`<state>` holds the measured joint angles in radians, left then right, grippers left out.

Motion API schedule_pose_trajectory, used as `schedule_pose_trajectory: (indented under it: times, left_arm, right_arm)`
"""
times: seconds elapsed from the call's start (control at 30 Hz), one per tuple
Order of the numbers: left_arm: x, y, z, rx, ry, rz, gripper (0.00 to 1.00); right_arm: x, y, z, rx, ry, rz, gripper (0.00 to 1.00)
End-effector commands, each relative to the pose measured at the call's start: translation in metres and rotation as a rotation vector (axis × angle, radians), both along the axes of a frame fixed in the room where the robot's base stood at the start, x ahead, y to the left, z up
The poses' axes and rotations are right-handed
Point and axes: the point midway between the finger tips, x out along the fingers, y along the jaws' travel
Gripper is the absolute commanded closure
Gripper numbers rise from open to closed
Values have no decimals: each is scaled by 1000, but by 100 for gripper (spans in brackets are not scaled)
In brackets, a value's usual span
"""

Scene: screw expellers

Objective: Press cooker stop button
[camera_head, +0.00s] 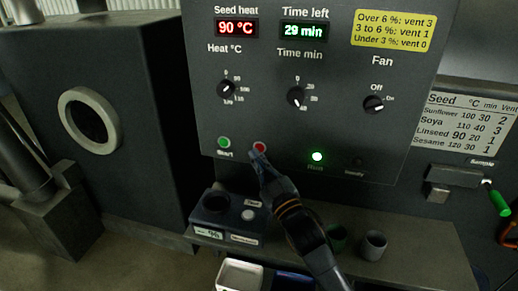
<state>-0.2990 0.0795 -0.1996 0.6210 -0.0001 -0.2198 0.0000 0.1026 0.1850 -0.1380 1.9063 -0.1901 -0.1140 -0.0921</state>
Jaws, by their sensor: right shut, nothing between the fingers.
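The red stop button (260,147) sits low on the grey cooker panel (340,110), right of the green start button (223,142). My right gripper (258,156) is shut and empty, its tip right at the lower edge of the red button. I cannot tell whether it touches it. The gripper hides the label under the button. A green lamp (317,156) is lit, and the ready lamp (354,161) beside it is dark. The displays read 90 °C (236,28) and 29 min (304,31). My left gripper is not in view.
Heat (226,89), time (296,97) and fan (374,104) knobs sit higher on the panel. Below is a shelf (420,256) with a small tester box (222,222), a green cup (337,236) and a grey cup (373,246). A green-handled sample lever (497,200) is at the right.

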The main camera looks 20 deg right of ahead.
Motion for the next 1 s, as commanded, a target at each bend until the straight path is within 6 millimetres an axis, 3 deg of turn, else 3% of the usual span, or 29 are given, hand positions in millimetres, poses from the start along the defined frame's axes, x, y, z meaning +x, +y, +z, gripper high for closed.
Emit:
schedule_pose_trajectory:
  times: [1.0]
  left_arm:
    - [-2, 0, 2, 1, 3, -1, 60]
  right_arm:
    - [11, -7, 0, 0, 0, 0, 100]
